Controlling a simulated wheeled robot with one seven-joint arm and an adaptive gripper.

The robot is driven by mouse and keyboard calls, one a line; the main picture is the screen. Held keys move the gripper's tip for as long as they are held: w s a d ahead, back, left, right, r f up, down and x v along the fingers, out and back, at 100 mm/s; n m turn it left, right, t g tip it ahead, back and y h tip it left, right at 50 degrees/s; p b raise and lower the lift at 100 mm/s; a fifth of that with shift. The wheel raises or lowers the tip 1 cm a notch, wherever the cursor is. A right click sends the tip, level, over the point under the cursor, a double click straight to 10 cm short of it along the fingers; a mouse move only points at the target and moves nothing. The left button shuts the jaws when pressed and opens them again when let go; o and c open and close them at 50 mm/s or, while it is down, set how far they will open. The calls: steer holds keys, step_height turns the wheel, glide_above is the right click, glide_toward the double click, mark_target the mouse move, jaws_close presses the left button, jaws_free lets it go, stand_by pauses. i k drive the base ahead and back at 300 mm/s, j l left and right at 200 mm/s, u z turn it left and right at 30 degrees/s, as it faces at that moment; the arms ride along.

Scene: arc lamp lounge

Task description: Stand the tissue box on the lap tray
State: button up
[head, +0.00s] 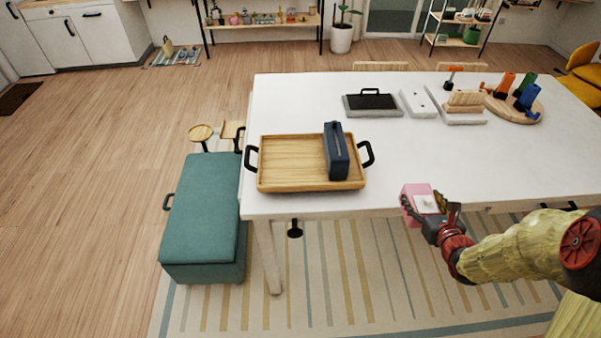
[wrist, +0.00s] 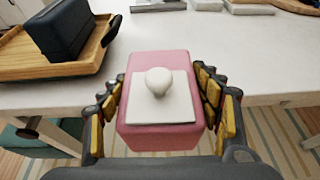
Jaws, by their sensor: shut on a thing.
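A pink tissue box (head: 417,190) with a white top plate and a white tuft is at the table's front edge. In the wrist view the tissue box (wrist: 160,120) sits upright between the two yellow-padded fingers. My gripper (head: 433,208) is shut on it; it also shows in the wrist view (wrist: 162,110). The wooden lap tray (head: 290,165) with black handles lies on the white table, left of my gripper and apart from it. It also shows in the wrist view (wrist: 25,68). I cannot tell whether the box touches the table.
A dark blue upright case (head: 337,150) stands on the tray's right part; the left part is bare. The white table (head: 440,160) is clear between tray and box. A teal bench (head: 205,215) stands left. Several items (head: 372,102) sit farther back.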

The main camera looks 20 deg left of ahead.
mark_target(289, 160)
steer(key=u, duration=0.4)
steer(key=k+u, duration=0.1)
steer(key=u, duration=0.65)
steer(key=j+u, duration=0.15)
steer(key=u, duration=0.25)
steer(key=i+j+u, duration=0.1)
steer(key=u, duration=0.3)
steer(key=i+j+u, duration=0.1)
steer(key=u, duration=0.3)
steer(key=i+u, duration=0.15)
steer(key=u, duration=0.2)
steer(key=i+j+u, duration=0.1)
steer(key=u, duration=0.3)
steer(key=i+z, duration=0.35)
steer(key=i, duration=0.8)
steer(key=i+l+z, duration=0.1)
steer(key=z, duration=0.35)
steer(key=i+z, duration=0.15)
steer(key=z, duration=0.25)
steer(key=i+z, duration=0.15)
steer(key=z, duration=0.3)
steer(key=i+z, duration=0.15)
steer(key=z, duration=0.25)
